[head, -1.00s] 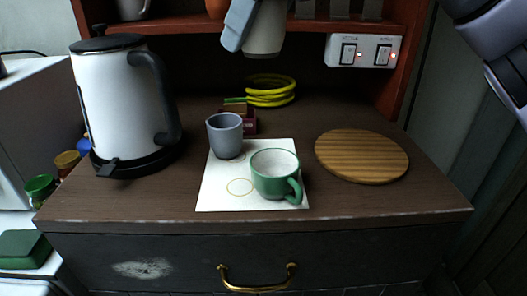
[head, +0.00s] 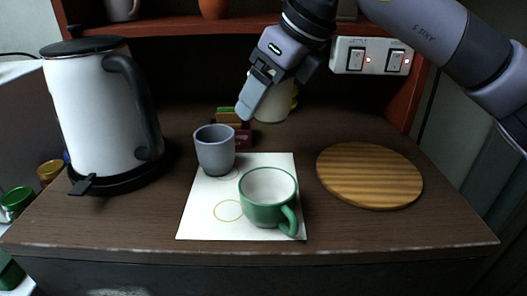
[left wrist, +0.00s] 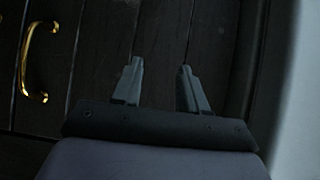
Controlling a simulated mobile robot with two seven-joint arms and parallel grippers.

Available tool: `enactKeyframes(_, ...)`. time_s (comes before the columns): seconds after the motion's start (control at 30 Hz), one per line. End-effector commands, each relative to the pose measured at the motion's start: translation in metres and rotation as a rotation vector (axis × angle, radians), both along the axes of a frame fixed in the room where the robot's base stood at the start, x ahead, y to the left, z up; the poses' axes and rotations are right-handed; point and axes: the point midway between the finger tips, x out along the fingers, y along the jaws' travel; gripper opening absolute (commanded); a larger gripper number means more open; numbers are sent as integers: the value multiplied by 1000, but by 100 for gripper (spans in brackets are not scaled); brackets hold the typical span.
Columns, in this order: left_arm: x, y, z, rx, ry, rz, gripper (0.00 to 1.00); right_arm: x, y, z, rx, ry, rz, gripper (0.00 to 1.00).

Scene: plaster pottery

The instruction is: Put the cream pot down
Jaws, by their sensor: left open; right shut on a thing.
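The cream pot (head: 272,105) is in my right gripper (head: 257,92), which is shut on it at its left side. The pot hangs upright over the back of the counter, partly hidden by the gripper. I cannot tell how far above the surface it is. A white sheet (head: 198,212) with thin drawn circles lies at the counter's front. A grey cup (head: 215,152) stands at its back left and a green mug (head: 266,205) at its front right; one circle at the front left is empty. My left gripper (left wrist: 160,72) is open and empty before the dark cabinet front.
A white kettle (head: 100,110) stands at the left. A round wooden board (head: 369,176) lies at the right. A brass handle (left wrist: 30,62) shows beside my left gripper.

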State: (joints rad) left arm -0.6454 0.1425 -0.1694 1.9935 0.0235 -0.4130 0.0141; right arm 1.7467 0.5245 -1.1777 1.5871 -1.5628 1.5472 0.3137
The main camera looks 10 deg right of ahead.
Motion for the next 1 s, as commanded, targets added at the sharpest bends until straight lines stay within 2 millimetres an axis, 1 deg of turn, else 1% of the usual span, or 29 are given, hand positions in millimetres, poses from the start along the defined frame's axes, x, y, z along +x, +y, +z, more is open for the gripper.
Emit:
enactKeyframes(0.03,1,-1,0,-2,-4,-1,43,0,-1,-15,0,2,0,38)
enactKeyframes(0.1,1,-2,2,-5,-7,-4,43,0,0,-30,0,2,0,38)
enactKeyframes(0.17,2,-3,3,-5,-10,-5,43,0,-1,-40,-1,1,0,38)
enactKeyframes(0.23,2,-3,4,-6,-11,-6,43,0,0,-47,0,0,-1,38)
enactKeyframes(0.43,2,-3,3,-6,-10,-6,43,0,0,-61,0,0,-1,38)
enactKeyframes(0.63,2,-3,2,-5,-9,-6,43,0,-1,-91,-1,2,-1,38)
enactKeyframes(0.7,2,-2,1,-5,-8,-5,43,0,0,-96,1,1,0,38)
enactKeyframes(0.93,2,-2,0,-3,-8,-5,43,0,0,-96,1,-1,0,38)
enactKeyframes(1.0,2,-2,-2,-4,-7,-4,43,0,0,-99,1,-1,0,38)
